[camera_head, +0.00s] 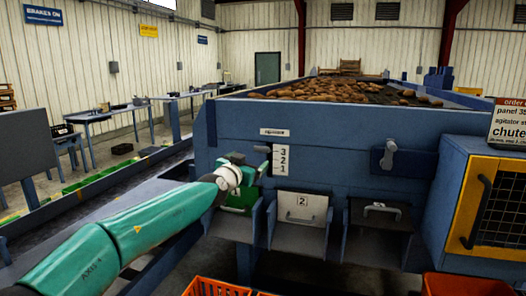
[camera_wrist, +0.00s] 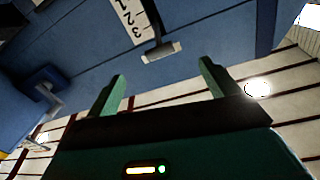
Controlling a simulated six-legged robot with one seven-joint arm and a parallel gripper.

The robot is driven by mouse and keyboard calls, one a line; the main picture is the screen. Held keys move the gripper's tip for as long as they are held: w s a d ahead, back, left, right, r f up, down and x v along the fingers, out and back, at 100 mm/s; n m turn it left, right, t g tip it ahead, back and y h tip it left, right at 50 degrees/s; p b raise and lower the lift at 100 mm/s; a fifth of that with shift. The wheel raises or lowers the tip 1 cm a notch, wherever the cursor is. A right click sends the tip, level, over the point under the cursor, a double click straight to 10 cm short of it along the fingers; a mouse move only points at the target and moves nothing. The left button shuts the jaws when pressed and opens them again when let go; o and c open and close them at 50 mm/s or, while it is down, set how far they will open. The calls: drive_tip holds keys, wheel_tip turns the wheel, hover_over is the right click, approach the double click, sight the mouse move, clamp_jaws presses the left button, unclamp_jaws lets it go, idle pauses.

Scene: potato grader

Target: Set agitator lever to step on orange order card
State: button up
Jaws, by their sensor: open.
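The agitator scale plate (camera_head: 283,161) on the blue grader panel reads 3, 2, 1 from top to bottom. It shows upside down in the wrist view (camera_wrist: 129,18). The lever's pale handle (camera_wrist: 161,51) stands out beside the plate, near the 3; its exact step is unclear. My gripper (camera_wrist: 160,88) is open, its two green fingers apart with the handle beyond them and nothing between them. In the head view my gripper (camera_head: 250,174) is just left of the plate. The orange-headed order card (camera_head: 508,122) is cut off by the right edge, so its step number is hidden.
Chute flaps, one marked 2 (camera_head: 302,208), sit below the panel. Another handle (camera_head: 388,154) is to the right, beside a yellow-framed mesh door (camera_head: 492,200). Potatoes (camera_head: 335,87) lie on top. An orange crate (camera_head: 215,288) stands low in front.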

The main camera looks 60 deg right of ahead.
sight(263, 150)
drive_tip(key=d, duration=0.8)
drive_tip(key=w+d, duration=0.1)
drive_tip(key=d, duration=0.3)
drive_tip(key=shift+d+f, duration=0.1)
drive_tip(key=shift+d, duration=0.2)
drive_tip(key=c, duration=1.4)
drive_tip(key=shift+o, duration=0.2)
